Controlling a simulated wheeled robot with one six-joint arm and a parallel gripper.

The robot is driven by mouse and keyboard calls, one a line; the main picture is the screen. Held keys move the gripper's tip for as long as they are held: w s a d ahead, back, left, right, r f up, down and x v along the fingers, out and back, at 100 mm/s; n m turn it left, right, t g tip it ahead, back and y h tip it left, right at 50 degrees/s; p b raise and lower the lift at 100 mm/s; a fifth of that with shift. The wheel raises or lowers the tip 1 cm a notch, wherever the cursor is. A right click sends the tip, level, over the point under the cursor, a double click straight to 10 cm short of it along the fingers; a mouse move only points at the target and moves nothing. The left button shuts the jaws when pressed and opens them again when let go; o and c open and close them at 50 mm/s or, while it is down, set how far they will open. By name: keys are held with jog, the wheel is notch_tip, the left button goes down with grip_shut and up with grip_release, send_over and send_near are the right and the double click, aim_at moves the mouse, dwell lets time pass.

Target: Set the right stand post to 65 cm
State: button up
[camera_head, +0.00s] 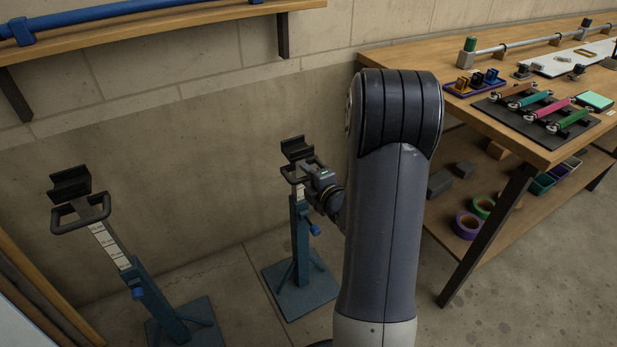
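The right stand (299,240) stands on a blue square base plate near the wall. Its black cradle (297,150) sits on top, above a dark loop handle (296,174). A short stretch of white scale (300,193) shows below the handle; its numbers are too small to read. A blue knob (315,230) is on the post's side. My gripper (311,173) is at the right side of the handle, overlapping it in view. My wrist and arm hide the fingers, so I cannot tell whether they hold the handle.
The left stand (151,295) has a longer scale (110,246) exposed and its cradle (71,184) tilted in view. A wooden workbench (470,118) with tools and a lower shelf is on the right. A wall shelf (130,48) is above left. Bare floor lies between the stands.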

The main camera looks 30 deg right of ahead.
aim_at(300, 185)
grip_shut()
jog(key=shift+f, duration=0.1)
dwell(0.3)
notch_tip(300, 185, down, 6)
jog(key=b, duration=0.7)
jog(key=shift+s+r+b, duration=0.1)
jog(key=shift+r+b, duration=0.15)
jog(key=shift+b, duration=0.1)
jog(key=shift+c, duration=1.2)
grip_release()
jog(key=shift+f, duration=0.1)
jog(key=shift+o, duration=1.3)
jog(key=shift+r, duration=0.2)
